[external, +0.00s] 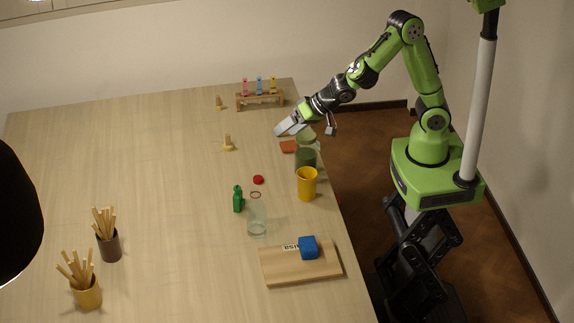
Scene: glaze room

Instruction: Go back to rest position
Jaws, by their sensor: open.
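My gripper (290,126) is in the external view at the right edge of the table (160,200). It points left and down, just above the tabletop, and is open with nothing seen in it. My arm is bent, reaching from the base at the right to the table edge. An orange-red flat piece (288,147) lies just below the gripper. A pale green round item (307,137) and a dark green jar (305,158) stand beside it, close to the arm.
A yellow cup (307,184), clear glass bottle (257,217), small green bottle (238,199) and red cap (258,180) stand nearby. A board (285,268) bears a blue block (309,247). A vial rack (259,101) stands behind the gripper. The table's middle left is clear.

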